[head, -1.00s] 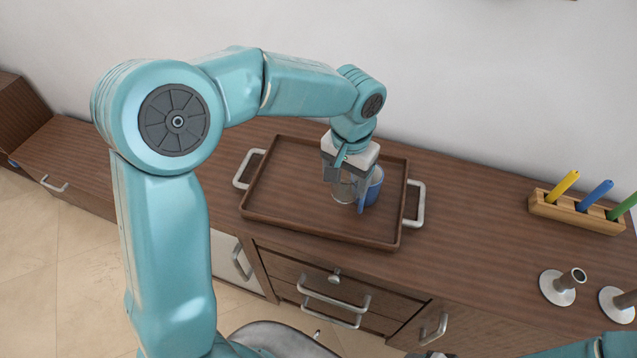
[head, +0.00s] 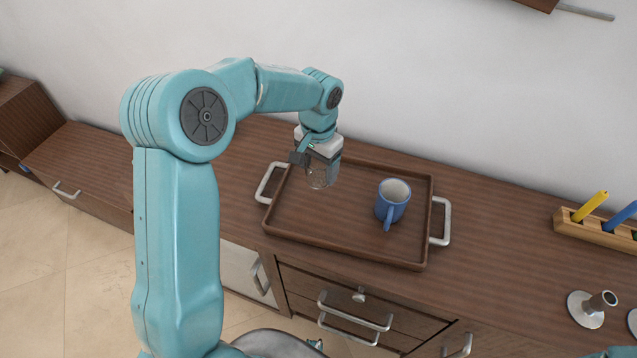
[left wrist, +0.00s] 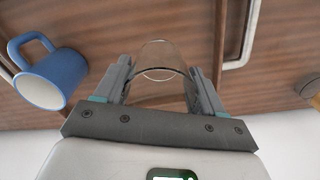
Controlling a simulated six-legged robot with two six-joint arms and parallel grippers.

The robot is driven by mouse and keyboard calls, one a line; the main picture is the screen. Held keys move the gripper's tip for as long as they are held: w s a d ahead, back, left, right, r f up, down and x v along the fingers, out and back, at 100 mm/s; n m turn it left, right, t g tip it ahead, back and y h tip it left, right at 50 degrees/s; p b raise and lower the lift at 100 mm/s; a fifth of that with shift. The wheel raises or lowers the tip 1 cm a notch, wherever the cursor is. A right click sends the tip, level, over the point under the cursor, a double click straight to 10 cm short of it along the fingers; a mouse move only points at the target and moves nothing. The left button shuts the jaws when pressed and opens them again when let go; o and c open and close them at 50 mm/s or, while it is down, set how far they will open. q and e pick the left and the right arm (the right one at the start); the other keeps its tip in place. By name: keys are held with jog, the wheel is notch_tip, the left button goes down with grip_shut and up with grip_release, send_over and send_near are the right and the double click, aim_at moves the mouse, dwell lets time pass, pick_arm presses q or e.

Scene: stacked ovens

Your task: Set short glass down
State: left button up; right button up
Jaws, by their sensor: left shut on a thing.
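The short glass (head: 320,179) is clear and sits between the fingers of my left gripper (head: 318,172), which is shut on it. In the left wrist view the glass (left wrist: 160,62) shows between the two fingers of the gripper (left wrist: 160,85). The glass is over the left part of the brown wooden tray (head: 345,253). I cannot tell whether its base touches the tray. My right gripper is not in view.
A blue mug (head: 392,203) stands in the right part of the tray; it also shows in the left wrist view (left wrist: 52,78). A wooden holder with coloured sticks (head: 590,228) and a metal candlestick (head: 590,309) stand at the right. The tray's front middle is clear.

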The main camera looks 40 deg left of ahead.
pick_arm(q)
notch_tip(320, 180, down, 7)
jog(key=shift+w+r, duration=0.1)
jog(key=shift+r, duration=0.1)
jog(key=shift+a, duration=0.1)
jog(key=shift+f, duration=0.1)
jog(key=o, duration=1.2)
